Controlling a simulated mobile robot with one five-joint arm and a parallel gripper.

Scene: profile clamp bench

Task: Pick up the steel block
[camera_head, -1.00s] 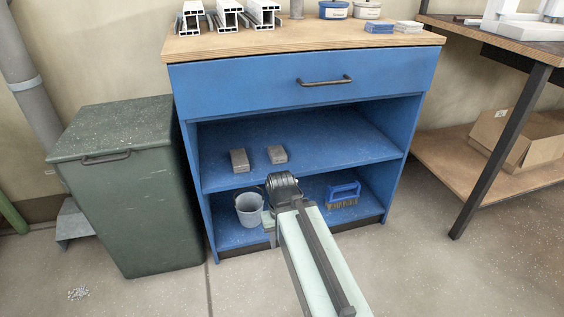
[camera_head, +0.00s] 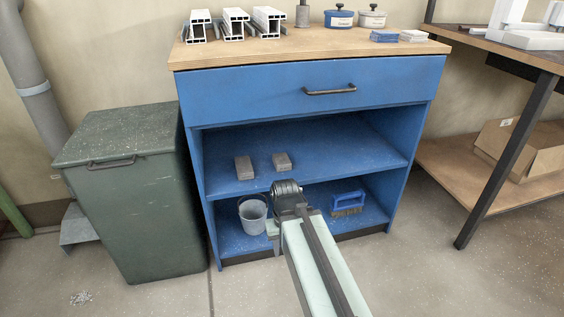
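Neither block is visibly held.
The blue cabinet (camera_head: 320,92) has a closed drawer above the shelf. A grey bucket (camera_head: 253,215) and a blue-handled brush (camera_head: 347,203) are on its lower shelf. A green bin (camera_head: 135,200) stands left, a dark-legged table (camera_head: 505,155) right. Profiles (camera_head: 233,24) lie on top.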

